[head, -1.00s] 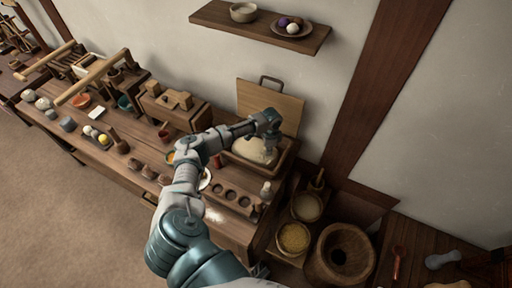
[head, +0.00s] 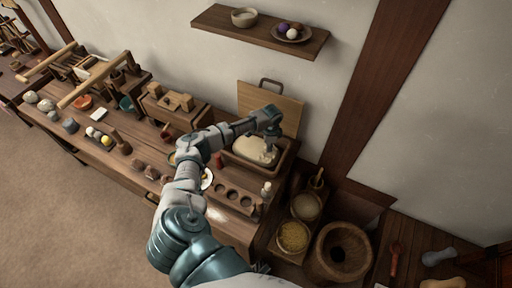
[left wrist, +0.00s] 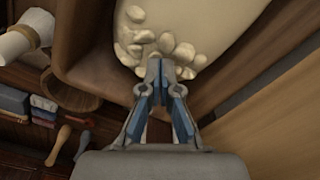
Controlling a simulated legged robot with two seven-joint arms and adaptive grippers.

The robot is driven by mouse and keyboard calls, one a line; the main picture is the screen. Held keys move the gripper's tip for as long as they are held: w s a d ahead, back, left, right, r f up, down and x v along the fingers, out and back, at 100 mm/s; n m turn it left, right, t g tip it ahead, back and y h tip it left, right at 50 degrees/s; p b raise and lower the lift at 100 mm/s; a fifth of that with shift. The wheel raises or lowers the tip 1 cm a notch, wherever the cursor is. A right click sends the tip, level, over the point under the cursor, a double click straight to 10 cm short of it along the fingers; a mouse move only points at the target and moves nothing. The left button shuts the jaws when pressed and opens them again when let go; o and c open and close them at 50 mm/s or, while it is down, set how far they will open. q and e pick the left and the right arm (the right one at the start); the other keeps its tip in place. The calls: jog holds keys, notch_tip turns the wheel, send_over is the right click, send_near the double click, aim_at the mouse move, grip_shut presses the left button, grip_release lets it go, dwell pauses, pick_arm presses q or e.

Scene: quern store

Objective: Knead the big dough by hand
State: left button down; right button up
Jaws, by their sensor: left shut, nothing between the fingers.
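The big dough (head: 250,148) is a pale mass lying in a wooden trough (head: 272,172) against the wall. The dough also shows at the top of the left wrist view (left wrist: 190,18), with several small rounded lumps at its near end. My left gripper (head: 269,156) points down into the trough at the right end of the dough. In the left wrist view its fingertips (left wrist: 161,66) are together and empty, over or against the lumps; I cannot tell whether they touch. The gripper hides part of the dough. My right gripper is in neither view.
A wooden lid (head: 285,108) with a handle stands behind the trough. A board with round hollows (head: 238,197) lies in front of it. A bowl of yellow grain (head: 293,236) and a large wooden mortar (head: 340,253) stand at lower right. A wall shelf (head: 235,30) hangs above.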

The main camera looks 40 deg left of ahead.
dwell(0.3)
pick_arm(q)
jog(key=shift+f+b, duration=0.7)
jog(key=shift+f, duration=0.8)
jog(key=shift+r, duration=0.2)
jog(key=shift+r+p, duration=1.35)
jog(key=shift+p, duration=0.1)
jog(key=shift+r+p, duration=0.3)
jog(key=shift+p, duration=0.05)
notch_tip(320, 180, up, 5)
jog(key=p, duration=0.6)
jog(key=shift+r, duration=0.2)
